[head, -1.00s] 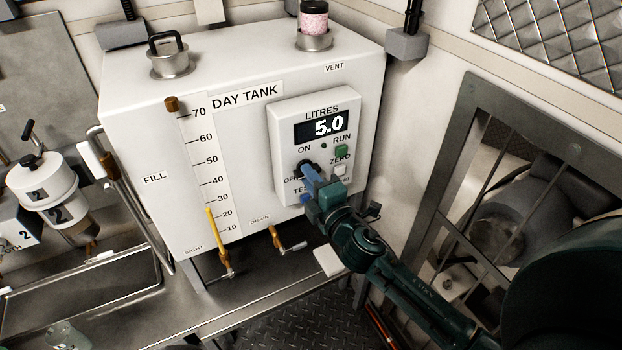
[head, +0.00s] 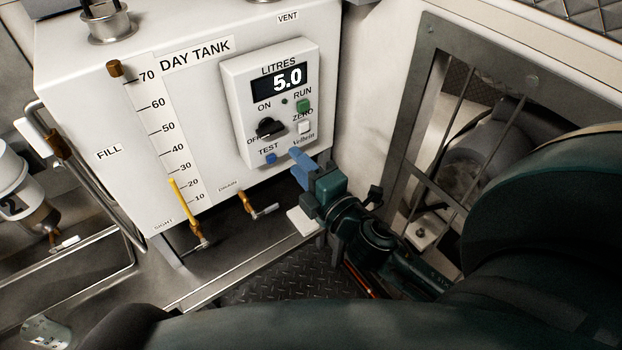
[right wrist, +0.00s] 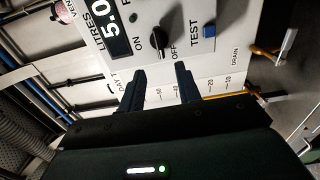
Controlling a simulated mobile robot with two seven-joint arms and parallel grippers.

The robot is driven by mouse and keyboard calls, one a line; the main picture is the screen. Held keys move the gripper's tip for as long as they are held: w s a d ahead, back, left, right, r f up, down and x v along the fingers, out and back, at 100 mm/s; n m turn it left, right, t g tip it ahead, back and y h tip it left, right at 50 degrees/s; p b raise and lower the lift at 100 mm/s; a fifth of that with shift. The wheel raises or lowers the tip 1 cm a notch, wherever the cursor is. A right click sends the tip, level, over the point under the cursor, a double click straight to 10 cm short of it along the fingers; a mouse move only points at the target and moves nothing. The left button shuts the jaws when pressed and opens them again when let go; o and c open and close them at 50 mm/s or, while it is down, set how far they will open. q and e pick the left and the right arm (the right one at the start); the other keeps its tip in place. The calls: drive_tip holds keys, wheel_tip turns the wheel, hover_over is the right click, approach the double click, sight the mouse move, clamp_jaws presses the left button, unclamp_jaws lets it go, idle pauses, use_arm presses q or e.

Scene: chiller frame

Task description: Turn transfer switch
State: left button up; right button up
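The switch is a black knob (head: 268,129) between the ON and OFF labels on the white control box (head: 232,84) of the day tank. I cannot tell surely which label it points to. In the right wrist view the knob (right wrist: 159,40) stands just beyond the fingertips, untouched. My right gripper (head: 298,163) is clear of the panel, to the lower right of the knob in the head view. In the right wrist view my right gripper (right wrist: 160,72) is open, with nothing between its blue-grey fingers. My left gripper is not in view.
The display (head: 279,81) reads 5.0. A green RUN button (head: 303,106), a white ZERO button (head: 304,127) and a blue TEST button (head: 270,158) sit near the knob. The drain valve (head: 250,205) sticks out below. A barred frame (head: 405,140) stands at the right.

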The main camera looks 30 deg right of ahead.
use_arm(q)
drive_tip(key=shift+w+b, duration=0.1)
drive_tip(key=shift+b, duration=0.2)
use_arm(e)
drive_tip(key=shift+s+d, duration=0.15)
drive_tip(key=shift+s, duration=1.6)
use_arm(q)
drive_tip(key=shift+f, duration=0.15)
